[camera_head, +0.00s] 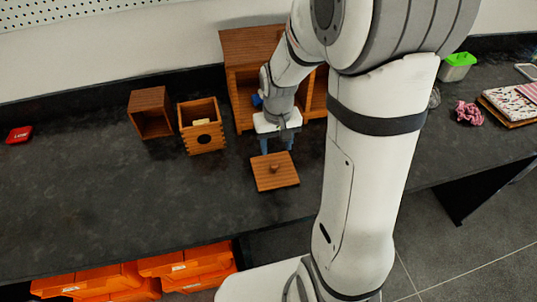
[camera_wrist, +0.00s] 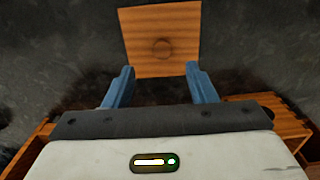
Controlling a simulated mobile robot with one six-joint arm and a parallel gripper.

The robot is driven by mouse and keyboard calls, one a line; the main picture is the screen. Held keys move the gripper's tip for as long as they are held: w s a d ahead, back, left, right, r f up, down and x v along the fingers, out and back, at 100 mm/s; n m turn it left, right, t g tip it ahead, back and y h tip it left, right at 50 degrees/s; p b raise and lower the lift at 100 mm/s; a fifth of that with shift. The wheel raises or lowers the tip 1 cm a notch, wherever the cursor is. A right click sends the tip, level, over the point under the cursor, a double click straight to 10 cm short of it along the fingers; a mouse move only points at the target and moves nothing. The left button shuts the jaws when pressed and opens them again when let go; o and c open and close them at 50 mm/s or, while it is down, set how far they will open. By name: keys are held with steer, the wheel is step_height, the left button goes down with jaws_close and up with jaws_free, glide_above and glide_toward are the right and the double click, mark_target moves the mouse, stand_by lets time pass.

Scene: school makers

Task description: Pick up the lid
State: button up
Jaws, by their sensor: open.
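The lid (camera_head: 283,181) is a flat square of brown wood with a small round knob (camera_head: 275,168) on top. It lies on the dark counter in front of the wooden cabinet. In the wrist view the lid (camera_wrist: 148,22) is ahead of the fingertips, with its knob (camera_wrist: 162,48) roughly centred between them. My gripper (camera_head: 277,150) has two blue fingers and is at the lid's back edge. In the wrist view my gripper (camera_wrist: 160,82) is open, with nothing between its fingers. I cannot tell how high the fingers are above the lid.
A wooden cabinet (camera_head: 248,47) stands behind my gripper. An open wooden box (camera_head: 205,142) with a round hole and another wooden box (camera_head: 151,108) stand to the left. A red case (camera_head: 19,135) is far left. The counter (camera_head: 90,205) is clear at front left.

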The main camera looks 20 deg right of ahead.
mark_target(274, 164)
steer(key=f, duration=0.8)
steer(key=shift+w+a, duration=0.15)
steer(key=shift+w, duration=0.15)
steer(key=shift+c, duration=0.4)
steer(key=c, duration=1)
